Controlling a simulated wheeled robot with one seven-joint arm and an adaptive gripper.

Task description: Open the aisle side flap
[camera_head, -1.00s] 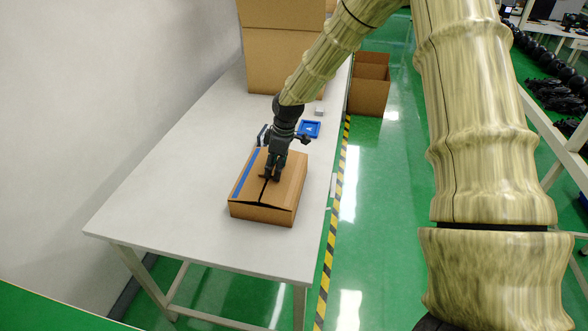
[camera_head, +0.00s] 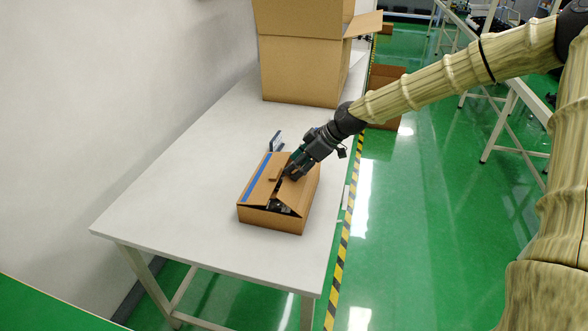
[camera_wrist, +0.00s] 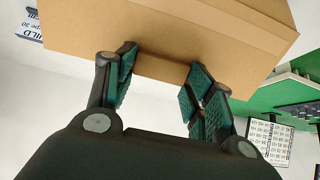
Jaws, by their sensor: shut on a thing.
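A brown cardboard box (camera_head: 268,220) sits on the white table. Its left flap (camera_head: 262,185) bears a blue strip and lies nearly flat. The aisle side flap (camera_head: 298,193) is on the right, with its inner edge tilted up. Dark contents (camera_head: 281,207) show through the gap between the flaps. My gripper (camera_head: 291,172) is at the inner edge of the aisle side flap, shut on it, with the arm reaching in from the right. In the wrist view, cardboard (camera_wrist: 165,68) shows between the fingers of my gripper (camera_wrist: 158,85); the exact contact is partly hidden.
A large carton (camera_head: 300,70) stands at the back of the table (camera_head: 170,190). A small upright item (camera_head: 276,142) stands behind the box. Another carton (camera_head: 385,80) is on the aisle side. The front left of the table is bare, and the green floor (camera_head: 400,230) beside it is clear.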

